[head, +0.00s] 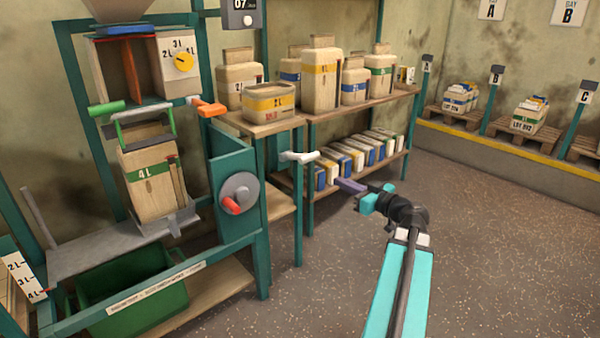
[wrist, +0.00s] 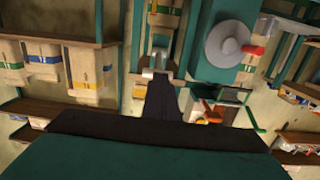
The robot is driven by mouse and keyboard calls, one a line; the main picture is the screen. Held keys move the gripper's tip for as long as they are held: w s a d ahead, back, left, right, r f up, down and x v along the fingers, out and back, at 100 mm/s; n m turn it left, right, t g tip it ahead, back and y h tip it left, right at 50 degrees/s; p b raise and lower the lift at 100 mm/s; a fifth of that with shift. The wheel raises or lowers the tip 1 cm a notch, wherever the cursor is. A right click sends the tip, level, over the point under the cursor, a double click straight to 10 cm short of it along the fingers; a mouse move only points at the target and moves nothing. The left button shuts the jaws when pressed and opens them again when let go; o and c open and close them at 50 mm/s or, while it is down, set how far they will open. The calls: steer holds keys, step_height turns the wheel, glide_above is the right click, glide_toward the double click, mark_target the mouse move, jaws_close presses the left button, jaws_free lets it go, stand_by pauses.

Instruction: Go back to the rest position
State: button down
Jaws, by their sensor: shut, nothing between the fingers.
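My gripper (head: 299,157) is at the end of my arm, raised in front of the wooden shelf and to the right of the machine's crank wheel. The grey crank wheel (head: 240,192) with a red handle sits on a teal panel, apart from my gripper. It also appears in the wrist view (wrist: 228,44).
A green bin (head: 135,300) sits under the platform. Beige containers, including one with a yellow band (head: 321,78), stand on the shelf, with several small packs below. Pallets with lots, such as LOT 392 (head: 528,120), line the back right. The floor (head: 500,240) at right is clear.

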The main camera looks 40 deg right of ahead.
steer(key=w+a+f+m+g+y+p, duration=0.1)
steer(key=w+a+f+g+y+p, duration=0.2)
steer(key=a+f, duration=0.4)
steer(key=w+a+f+g+y+p, duration=0.15)
steer(key=w+a+f+p, duration=0.3)
steer(key=a, duration=0.45)
steer(key=s+a+f+g+y+p, duration=0.1)
steer(key=a+f+g+p, duration=0.3)
steer(key=a, duration=0.4)
steer(key=s+a+f+g+p, duration=0.2)
steer(key=a+f+g+p, duration=0.15)
steer(key=a+f, duration=0.45)
steer(key=s+a+f+g+h+p, duration=0.1)
steer(key=s+a+f+g+p, duration=0.15)
steer(key=s+a+p, duration=0.35)
steer(key=s+a+f+g+p, duration=0.2)
steer(key=s+a+g+p, duration=0.15)
steer(key=s+a, duration=0.4)
steer(key=s+a+g+h+p, duration=0.3)
steer(key=s+p, duration=0.4)
steer(key=s, duration=0.7)
steer(key=shift+s+a+f+n+g+h, duration=0.15)
steer(key=shift+s+f+n+g+h, duration=0.25)
steer(key=shift+g+h, duration=0.55)
